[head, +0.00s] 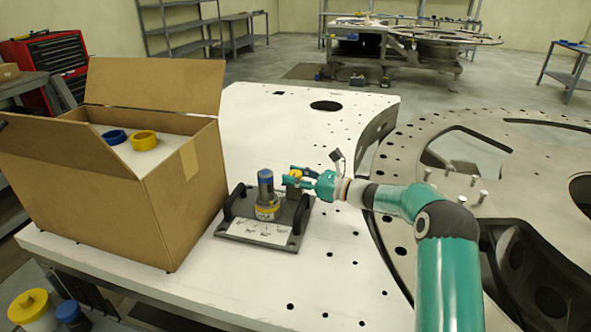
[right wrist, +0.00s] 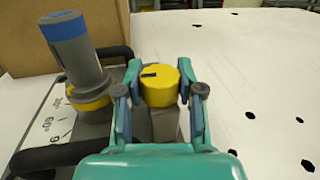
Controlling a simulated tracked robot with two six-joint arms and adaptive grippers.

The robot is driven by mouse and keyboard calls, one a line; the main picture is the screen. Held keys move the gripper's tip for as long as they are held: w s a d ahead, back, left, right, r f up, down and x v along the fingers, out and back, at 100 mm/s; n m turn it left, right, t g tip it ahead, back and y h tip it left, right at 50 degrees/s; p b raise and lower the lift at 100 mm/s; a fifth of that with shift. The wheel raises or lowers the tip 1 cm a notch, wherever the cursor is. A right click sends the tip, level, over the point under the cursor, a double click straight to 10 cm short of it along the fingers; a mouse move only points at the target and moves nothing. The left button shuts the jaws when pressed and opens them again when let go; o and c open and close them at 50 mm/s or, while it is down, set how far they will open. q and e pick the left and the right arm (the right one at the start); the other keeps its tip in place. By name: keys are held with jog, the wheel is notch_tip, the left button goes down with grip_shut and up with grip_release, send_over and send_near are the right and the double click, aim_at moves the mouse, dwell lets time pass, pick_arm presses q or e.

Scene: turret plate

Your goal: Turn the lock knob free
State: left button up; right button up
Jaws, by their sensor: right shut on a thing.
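The lock knob is a yellow round knob (right wrist: 160,85) with a dark mark on top, on a grey post. In the right wrist view it sits between the fingers of my right gripper (right wrist: 158,98), which is shut on it. In the head view the knob (head: 295,173) is partly hidden by my teal right gripper (head: 296,178). The knob stands on a dark grey base plate (head: 285,243) with two black handles and a white angle scale. Beside it stands a grey cylinder with a blue top (head: 265,178) and yellow lower ring; it also shows in the right wrist view (right wrist: 80,60). My left gripper is not in view.
An open cardboard box (head: 185,205) stands left of the base plate, with a blue ring (head: 115,137) and a yellow ring (head: 144,140) inside. The white table plate (head: 270,120) has holes and is mostly clear. A large perforated ring (head: 430,130) lies to the right.

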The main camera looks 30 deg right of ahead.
jog(key=shift+r+n+y, duration=0.1)
jog(key=shift+n+y, duration=0.2)
jog(key=o, duration=1.2)
jog(key=shift+c, duration=0.2)
jog(key=shift+s+d, duration=0.1)
jog(key=v, duration=1.1)
jog(key=shift+s+d, duration=0.25)
